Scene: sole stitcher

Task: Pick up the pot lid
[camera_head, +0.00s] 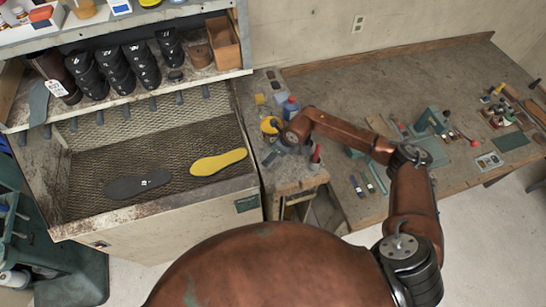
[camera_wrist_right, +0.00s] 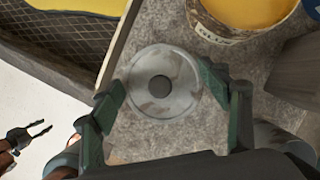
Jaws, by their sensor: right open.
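The pot lid (camera_wrist_right: 163,82) is a round, flat, grey, stained disc with a dark knob in its middle. It lies on the worn grey bench top in the right wrist view. My right gripper (camera_wrist_right: 172,100) is open, with its green fingers on either side of the lid's near part; I cannot tell whether they touch it. In the head view my right gripper (camera_head: 274,152) is over the small bench, and I cannot make out the lid there. My left gripper (camera_wrist_right: 40,130) appears small at the lower left of the wrist view, its prongs apart and empty.
An open pot with yellow contents (camera_wrist_right: 245,14) stands close beyond the lid. It also shows in the head view (camera_head: 270,125), near a blue bottle (camera_head: 291,106). A mesh tray (camera_head: 95,147) with a yellow sole (camera_head: 218,162) and a dark sole (camera_head: 137,186) lies left.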

